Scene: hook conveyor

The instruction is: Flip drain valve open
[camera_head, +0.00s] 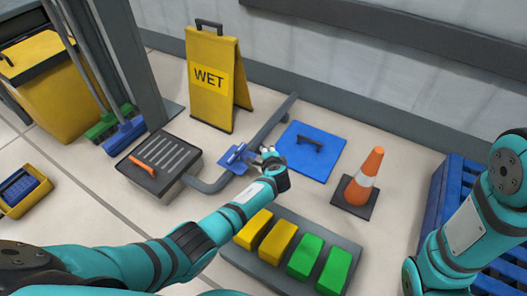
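The drain valve appears to be the blue fitting (233,157) on the bent grey pipe (208,184). The pipe runs beside a dark grate box (160,164) that has an orange handle (151,168) on top. My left gripper (266,153) is just right of the blue fitting, close to it. Its fingers are small and partly hidden by the wrist, so I cannot tell whether they touch the fitting or are open. My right arm is at the right edge and its gripper is not in view.
A blue floor panel (307,165) with a dark handle lies right of the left gripper. A yellow WET sign (210,99) stands behind, and an orange cone (366,170) to the right. A grey tray (257,264) with yellow and green blocks lies in front; a blue pallet (437,213) is far right.

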